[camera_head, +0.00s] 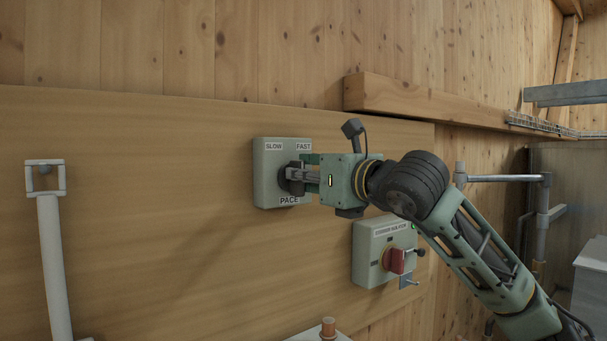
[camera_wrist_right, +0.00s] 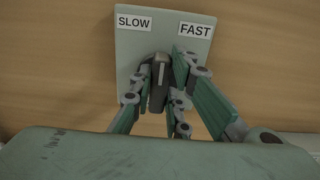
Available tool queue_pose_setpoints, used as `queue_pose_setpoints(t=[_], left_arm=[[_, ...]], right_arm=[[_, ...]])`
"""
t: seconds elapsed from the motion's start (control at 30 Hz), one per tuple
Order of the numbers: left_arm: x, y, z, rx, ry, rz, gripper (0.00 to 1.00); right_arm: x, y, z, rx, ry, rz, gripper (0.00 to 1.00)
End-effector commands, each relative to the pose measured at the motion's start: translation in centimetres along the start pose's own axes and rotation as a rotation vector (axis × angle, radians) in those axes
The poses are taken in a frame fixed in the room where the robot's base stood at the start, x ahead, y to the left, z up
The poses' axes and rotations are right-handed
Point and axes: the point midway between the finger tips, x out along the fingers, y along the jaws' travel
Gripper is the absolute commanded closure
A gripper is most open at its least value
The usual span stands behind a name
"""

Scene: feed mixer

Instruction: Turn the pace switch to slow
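The pace switch is a grey box (camera_head: 268,188) on the wooden panel, labelled SLOW at its upper left, FAST at its upper right and PACE below. Its dark knob (camera_wrist_right: 158,84) stands nearly upright in the right wrist view, with a pale mark on its face. My right gripper (camera_head: 292,174) reaches in from the right, with its fingers close on both sides of the knob. It looks shut on the knob (camera_head: 284,182), though the contact is partly hidden. In the right wrist view the fingertips (camera_wrist_right: 161,78) flank it. My left gripper is not in view.
A second grey box (camera_head: 366,262) with a red rotary handle (camera_head: 398,261) sits below my right arm. A wooden beam (camera_head: 410,100) runs above it. A pale post with a square-framed top (camera_head: 48,215) stands at the left. The panel left of the switch is clear.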

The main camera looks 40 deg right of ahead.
Motion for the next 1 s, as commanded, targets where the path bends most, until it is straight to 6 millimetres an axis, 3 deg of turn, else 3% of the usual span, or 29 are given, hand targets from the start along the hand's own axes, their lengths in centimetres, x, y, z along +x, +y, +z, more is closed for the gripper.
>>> queue_pose_setpoints(t=[0.13,0.57,1.0], left_arm=[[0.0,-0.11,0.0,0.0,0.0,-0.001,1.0],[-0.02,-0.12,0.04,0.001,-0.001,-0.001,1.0],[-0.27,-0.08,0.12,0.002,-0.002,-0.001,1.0]], right_arm=[[-0.02,-0.03,0.01,0.0,0.0,-0.001,1.0],[-0.02,0.02,0.01,-0.042,0.001,-0.001,1.0],[0.0,0.38,0.0,-0.365,0.0,0.0,1.0]])
